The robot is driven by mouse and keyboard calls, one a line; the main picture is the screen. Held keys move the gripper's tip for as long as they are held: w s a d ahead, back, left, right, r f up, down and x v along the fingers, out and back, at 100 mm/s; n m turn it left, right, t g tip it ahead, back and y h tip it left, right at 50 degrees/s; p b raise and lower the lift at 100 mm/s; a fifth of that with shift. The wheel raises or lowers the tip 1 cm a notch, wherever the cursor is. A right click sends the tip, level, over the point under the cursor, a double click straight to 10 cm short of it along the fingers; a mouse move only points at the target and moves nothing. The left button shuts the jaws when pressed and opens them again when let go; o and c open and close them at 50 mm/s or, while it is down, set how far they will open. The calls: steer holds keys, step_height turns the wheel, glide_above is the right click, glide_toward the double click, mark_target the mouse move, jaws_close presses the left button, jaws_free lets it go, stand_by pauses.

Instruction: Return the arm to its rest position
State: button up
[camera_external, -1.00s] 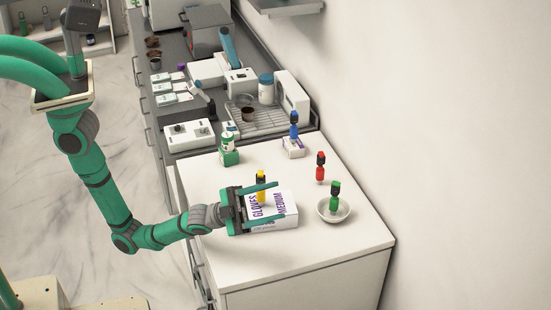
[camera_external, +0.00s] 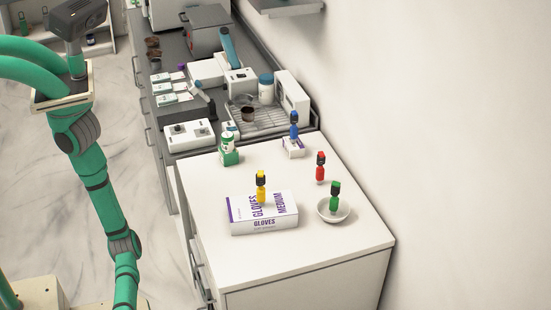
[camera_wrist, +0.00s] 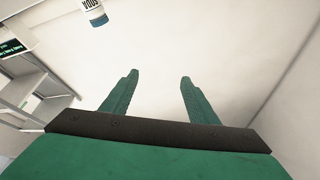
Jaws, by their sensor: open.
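My gripper (camera_wrist: 158,92) shows in the wrist view with its two green fingers apart and nothing between them. In the external view my green arm hangs down at the left, beside the counter, and its end is cut off by the bottom edge. The yellow bottle (camera_external: 261,187) stands upright on the white glove box (camera_external: 263,224). The green bottle (camera_external: 335,198) stands in a white bowl (camera_external: 324,216). The red bottle (camera_external: 320,169) stands on the countertop (camera_external: 305,250), and the blue bottle (camera_external: 294,127) is on a small white box (camera_external: 292,152).
A green-and-white container (camera_external: 229,150) stands at the counter's back left. A grey counter with devices and a wire rack (camera_external: 265,119) lies behind. A wall bounds the right side. The marble floor (camera_external: 40,190) left of the counter is clear around my arm.

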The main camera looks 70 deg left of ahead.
steer(key=s+a+f+g+y, duration=0.1)
steer(key=s+a+f+g, duration=0.1)
steer(key=s+f, duration=0.65)
steer(key=w+a+f+n+t+y, duration=0.45)
steer(key=w+a+f+t, duration=0.25)
steer(key=w+a, duration=0.3)
steer(key=w+a+f+n+t+y, duration=0.3)
steer(key=w+a+f+n+t, duration=0.45)
steer(key=a, duration=0.55)
steer(key=w+a+n+t+y, duration=0.35)
steer(key=w+a, duration=0.55)
steer(key=a, duration=0.5)
steer(key=a+r+n+t+y, duration=0.1)
steer(key=a+r+n+y, duration=0.2)
steer(key=a, duration=0.7)
steer(key=a+r+n+t+y, duration=0.1)
steer(key=a+r+n+y, duration=0.1)
steer(key=a, duration=0.9)
steer(key=a+r+n+t+y, duration=0.1)
steer(key=a+r+n+y, duration=0.2)
steer(key=a, duration=0.7)
step_height(320, 180, up, 3)
steer(key=shift+w+a+r+n+y, duration=0.1)
steer(key=shift+w+a+n+y, duration=0.25)
steer(key=shift+y, duration=0.75)
